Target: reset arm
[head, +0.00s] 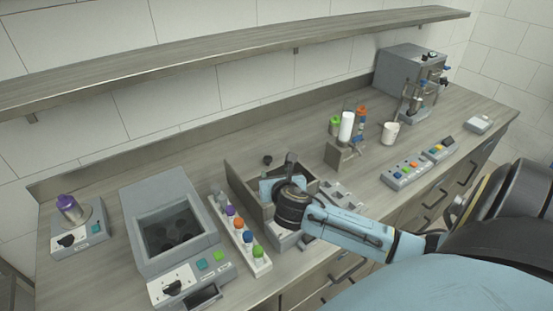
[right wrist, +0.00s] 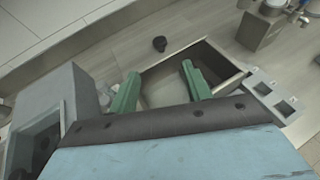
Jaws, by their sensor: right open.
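My right arm (head: 345,226) comes in from the right in the head view and reaches over the middle of the counter. My right gripper (right wrist: 160,90) shows in the right wrist view with two green fingers spread apart and nothing between them. It is above an open metal bin (right wrist: 222,58), which also shows in the head view (head: 236,182), partly hidden by my wrist. My left gripper is not in view.
A grey machine with a dark well (head: 150,205) and a rack of colored-top bottles (head: 262,262) stand left of the bin. A small dark cup (right wrist: 160,44) is behind it. A white cup (head: 390,133), a bottle holder (head: 333,154) and button panels (head: 405,172) are to the right.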

